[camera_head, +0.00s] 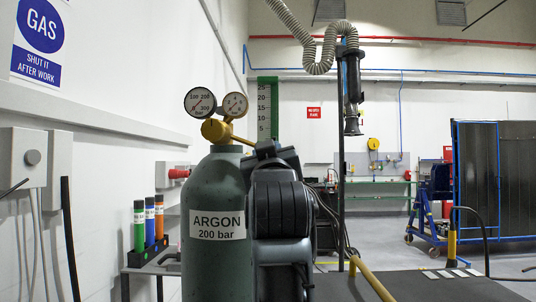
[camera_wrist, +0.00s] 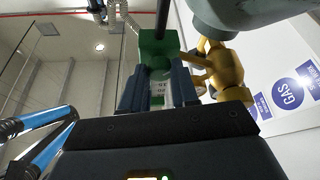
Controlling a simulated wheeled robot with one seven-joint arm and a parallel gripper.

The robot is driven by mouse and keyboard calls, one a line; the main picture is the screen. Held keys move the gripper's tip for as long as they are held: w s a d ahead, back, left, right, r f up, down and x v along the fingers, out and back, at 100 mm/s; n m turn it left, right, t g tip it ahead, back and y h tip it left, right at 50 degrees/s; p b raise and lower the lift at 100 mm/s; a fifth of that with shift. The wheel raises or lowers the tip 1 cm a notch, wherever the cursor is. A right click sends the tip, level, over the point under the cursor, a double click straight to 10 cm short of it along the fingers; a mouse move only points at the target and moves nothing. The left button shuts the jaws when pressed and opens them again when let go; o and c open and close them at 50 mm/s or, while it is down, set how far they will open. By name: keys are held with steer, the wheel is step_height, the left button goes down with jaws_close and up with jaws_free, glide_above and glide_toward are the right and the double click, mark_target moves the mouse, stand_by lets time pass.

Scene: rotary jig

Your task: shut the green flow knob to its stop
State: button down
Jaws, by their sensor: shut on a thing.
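In the head view my dark arm hides the knob and my gripper. The brass regulator (camera_head: 216,131) with two round gauges sits on top of the grey-green argon cylinder (camera_head: 203,190). The regulator also shows in the wrist view (camera_wrist: 226,72). The knob's turn angle and its stop cannot be made out.
A rack with green, blue and orange tubes (camera_head: 150,245) is left of the cylinder. A grey wall box (camera_head: 28,158) is at far left. A ribbed hose (camera_head: 318,60) hangs above.

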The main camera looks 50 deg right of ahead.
steer(key=shift+f+m+b, duration=0.1)
steer(key=shift+m+b, duration=0.2)
steer(key=shift+b, duration=0.1)
steer(key=shift+w+a+r+m+g+y+b, duration=0.2)
steer(key=shift+m+g+b, duration=1.6)
steer(key=shift+m, duration=3.25)
steer(key=shift+w+r+m+g+y+b, duration=0.2)
steer(key=shift+m+g+b, duration=1.6)
steer(key=shift+m, duration=3.3)
steer(key=shift+a+r+m+g+b, duration=0.1)
steer(key=shift+r+m+g+b, duration=0.2)
steer(key=shift+m+g+b, duration=3.15)
steer(key=m+t+p, duration=0.3)
steer(key=shift+t, duration=0.25)
steer(key=c, duration=0.8)
jaws_free()
steer(key=shift+c, duration=0.2)
